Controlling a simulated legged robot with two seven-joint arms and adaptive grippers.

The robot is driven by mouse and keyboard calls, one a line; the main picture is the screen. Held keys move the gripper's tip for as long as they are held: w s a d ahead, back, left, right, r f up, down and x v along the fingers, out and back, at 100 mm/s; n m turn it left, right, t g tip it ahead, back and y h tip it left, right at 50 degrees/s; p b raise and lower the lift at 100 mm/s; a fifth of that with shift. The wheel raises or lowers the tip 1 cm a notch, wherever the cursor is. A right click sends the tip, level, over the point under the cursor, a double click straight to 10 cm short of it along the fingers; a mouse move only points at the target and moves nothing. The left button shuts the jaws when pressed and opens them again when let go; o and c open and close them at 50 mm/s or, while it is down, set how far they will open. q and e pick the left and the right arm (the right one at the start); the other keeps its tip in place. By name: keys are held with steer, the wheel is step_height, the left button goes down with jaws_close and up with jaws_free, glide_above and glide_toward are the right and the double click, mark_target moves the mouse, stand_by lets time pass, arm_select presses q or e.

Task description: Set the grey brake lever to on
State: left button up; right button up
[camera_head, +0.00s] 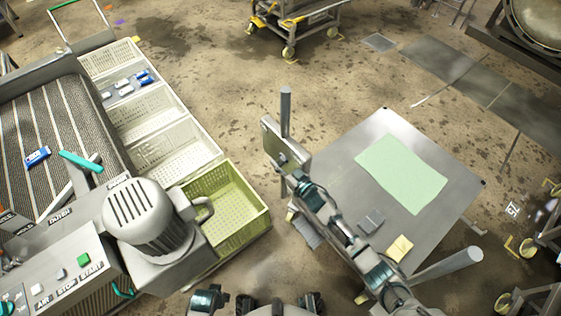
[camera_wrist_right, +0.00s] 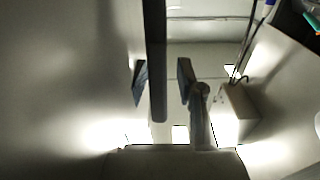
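A long dark grey bar (camera_wrist_right: 155,60) hangs down the middle of the right wrist view. It may be the brake lever, but I cannot tell this or its setting. My right gripper (camera_wrist_right: 163,82) shows as two dark finger pads set apart. The bar lies between them in the picture; I cannot tell whether they touch it. In the head view my right arm reaches up to a beige plate (camera_head: 275,138) by an upright grey post (camera_head: 286,110). The right fingertips are hidden there.
A flat grey table top (camera_head: 335,180) carries a green mat (camera_head: 402,173), a small grey block (camera_head: 371,221) and a yellow piece (camera_head: 400,248). At left are a conveyor (camera_head: 60,120), pale crates (camera_head: 180,145), a green crate (camera_head: 262,221) and a motor (camera_head: 146,215).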

steer(key=shift+s+d+f, duration=0.1)
steer(key=shift+d+f, duration=0.1)
steer(key=shift+d, duration=0.05)
steer(key=shift+s+d, duration=0.25)
steer(key=shift+s, duration=0.05)
steer(key=v, duration=0.7)
steer(key=shift+a, duration=0.1)
